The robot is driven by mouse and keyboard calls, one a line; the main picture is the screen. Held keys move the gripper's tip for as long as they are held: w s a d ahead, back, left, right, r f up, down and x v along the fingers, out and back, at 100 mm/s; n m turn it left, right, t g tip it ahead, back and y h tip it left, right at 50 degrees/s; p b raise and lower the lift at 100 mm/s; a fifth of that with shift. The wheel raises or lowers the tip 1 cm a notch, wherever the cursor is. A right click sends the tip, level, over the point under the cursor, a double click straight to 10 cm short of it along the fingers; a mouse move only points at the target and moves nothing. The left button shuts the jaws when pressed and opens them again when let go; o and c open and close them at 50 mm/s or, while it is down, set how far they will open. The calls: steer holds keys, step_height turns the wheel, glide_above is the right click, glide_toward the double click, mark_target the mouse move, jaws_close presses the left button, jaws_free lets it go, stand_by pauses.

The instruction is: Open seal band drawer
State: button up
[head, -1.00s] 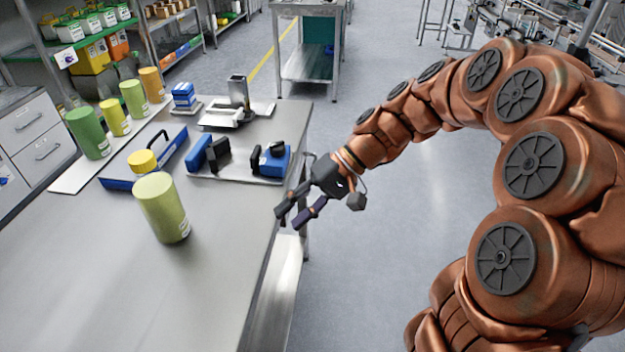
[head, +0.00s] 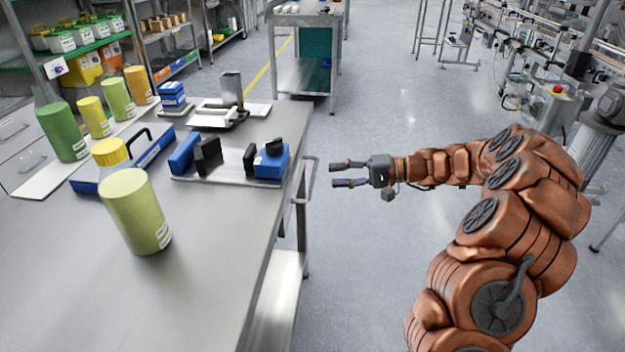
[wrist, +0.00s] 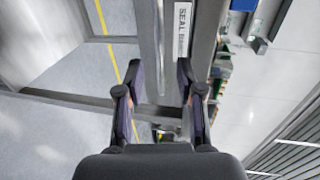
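The seal band drawer front shows edge-on in the wrist view as a grey strip with a white label (wrist: 181,22) reading "SEAL" and a partly legible second word. In the head view, a metal bar handle (head: 309,180) stands out from the right side of the steel workbench (head: 215,300). My gripper (head: 334,175) is open and empty, just right of this handle with a small gap, fingers pointing left toward the bench. In the wrist view, my gripper (wrist: 154,85) has its fingers spread, with a grey bar running between them. I see no contact. The drawer looks shut.
A yellow-green canister (head: 137,215) stands near the front of the bench. A blue tray (head: 105,183) and a plate with blue and black blocks (head: 215,183) lie further back. Open floor (head: 400,110) lies right of the bench.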

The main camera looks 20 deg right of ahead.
mark_target(313, 175)
steer(key=shift+x, duration=3.5)
steer(key=shift+c, duration=0.4)
jaws_close()
